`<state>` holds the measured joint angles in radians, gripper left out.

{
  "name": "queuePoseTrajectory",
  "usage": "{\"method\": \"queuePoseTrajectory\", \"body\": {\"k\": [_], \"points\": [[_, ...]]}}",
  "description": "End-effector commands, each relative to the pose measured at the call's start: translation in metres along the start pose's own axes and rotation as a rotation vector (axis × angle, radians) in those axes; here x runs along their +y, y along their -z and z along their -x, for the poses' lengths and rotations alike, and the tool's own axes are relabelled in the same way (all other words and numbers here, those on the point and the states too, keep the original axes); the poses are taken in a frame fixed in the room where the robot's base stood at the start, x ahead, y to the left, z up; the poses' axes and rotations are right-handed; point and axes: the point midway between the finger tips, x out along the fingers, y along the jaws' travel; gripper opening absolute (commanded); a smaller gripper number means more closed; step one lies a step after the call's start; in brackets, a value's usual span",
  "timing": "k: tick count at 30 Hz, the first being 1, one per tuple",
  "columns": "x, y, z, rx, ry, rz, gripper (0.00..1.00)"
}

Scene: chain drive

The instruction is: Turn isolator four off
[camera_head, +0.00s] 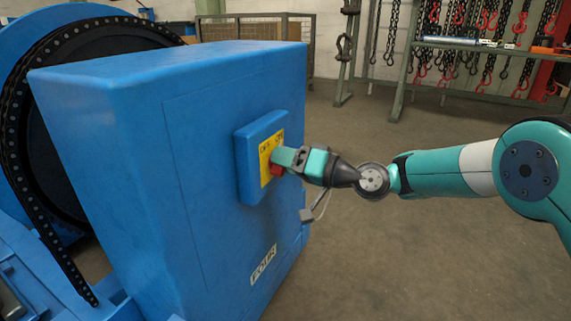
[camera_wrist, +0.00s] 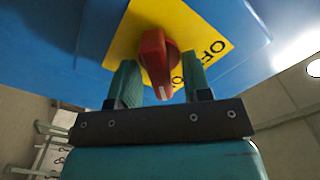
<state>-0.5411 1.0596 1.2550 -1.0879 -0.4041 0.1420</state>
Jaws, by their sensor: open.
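A blue switch box (camera_head: 246,165) sits on the side of a large blue cabinet marked FOUR (camera_head: 263,264). Its yellow plate (camera_head: 265,148) carries black lettering; OFF shows on the plate in the wrist view (camera_wrist: 215,45), right of the knob. The red knob (camera_wrist: 153,55) has a white mark at its lower end in that view; it also shows in the head view (camera_head: 277,170), partly covered. My gripper (camera_wrist: 161,82) is at the plate, its open fingers on either side of the knob. Whether either finger touches the knob cannot be told.
A small grey item (camera_head: 307,215) hangs by a thin cord below my gripper. A large chain wheel (camera_head: 60,110) stands behind the cabinet at left. A rack (camera_head: 470,44) with hanging chains and red hooks stands at the back right. The floor (camera_head: 400,260) right of the cabinet is clear.

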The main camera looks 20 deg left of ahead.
Motion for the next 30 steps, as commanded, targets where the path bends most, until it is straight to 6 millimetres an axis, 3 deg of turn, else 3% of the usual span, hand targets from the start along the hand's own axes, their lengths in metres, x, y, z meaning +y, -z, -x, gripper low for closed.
{"method": "queuePoseTrajectory", "body": {"k": [8, 14, 15, 30], "points": [[0.0000, 0.0000, -0.0018, 0.000, -0.001, -0.001, 0.45], [0.0001, 0.0001, -0.0015, 0.000, -0.001, 0.000, 0.03], [0.0001, 0.0002, -0.0014, 0.000, -0.001, 0.000, 0.00], [0.0012, -0.0012, -0.0009, 0.000, 0.000, 0.119, 0.00]]}}
